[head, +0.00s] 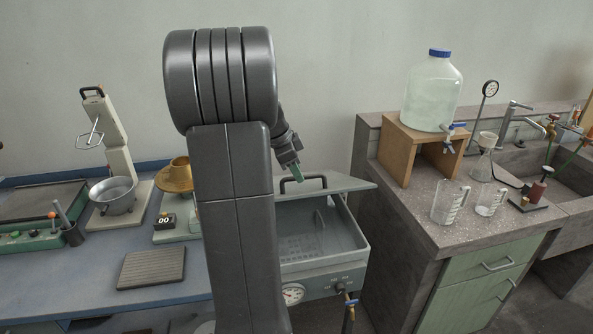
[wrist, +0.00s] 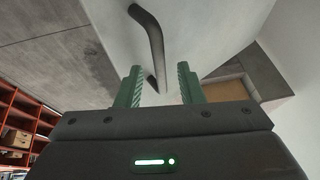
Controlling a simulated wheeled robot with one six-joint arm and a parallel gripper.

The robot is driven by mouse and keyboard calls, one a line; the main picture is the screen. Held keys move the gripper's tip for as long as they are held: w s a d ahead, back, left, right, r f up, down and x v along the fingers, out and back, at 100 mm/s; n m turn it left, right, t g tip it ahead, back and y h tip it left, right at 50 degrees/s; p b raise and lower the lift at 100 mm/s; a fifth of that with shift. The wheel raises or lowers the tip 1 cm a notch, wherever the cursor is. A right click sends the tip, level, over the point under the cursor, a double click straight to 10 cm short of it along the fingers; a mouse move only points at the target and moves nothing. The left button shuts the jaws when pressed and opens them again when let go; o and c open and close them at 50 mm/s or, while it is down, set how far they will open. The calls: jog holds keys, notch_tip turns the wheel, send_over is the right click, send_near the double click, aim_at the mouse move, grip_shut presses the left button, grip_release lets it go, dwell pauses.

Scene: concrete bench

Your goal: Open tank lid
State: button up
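The grey tank (head: 354,262) stands between the blue bench and the stone counter. Its lid (head: 345,183) is raised at the back, and the inside of the tank with a perforated floor shows below it. The lid's dark bar handle (head: 292,181) stands on the lid. It also shows in the wrist view (wrist: 151,38), with the pale lid face (wrist: 205,35) behind it. My gripper (head: 312,178) is by the lid, close to the handle. In the wrist view its green fingers (wrist: 160,86) are apart, with the handle's lower end seen between them; contact is unclear.
My arm hides part of the tank's left side. The stone counter (head: 475,222) at right holds a wooden stand (head: 398,150) with a water bottle (head: 433,92), beakers and a flask. The blue bench (head: 60,285) at left holds a metal bowl (head: 113,196) and a dark ribbed plate (head: 152,268).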

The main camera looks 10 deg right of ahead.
jog(key=shift+d+f, duration=0.15)
jog(key=shift+f, duration=0.3)
grip_shut()
jog(key=shift+r, duration=0.1)
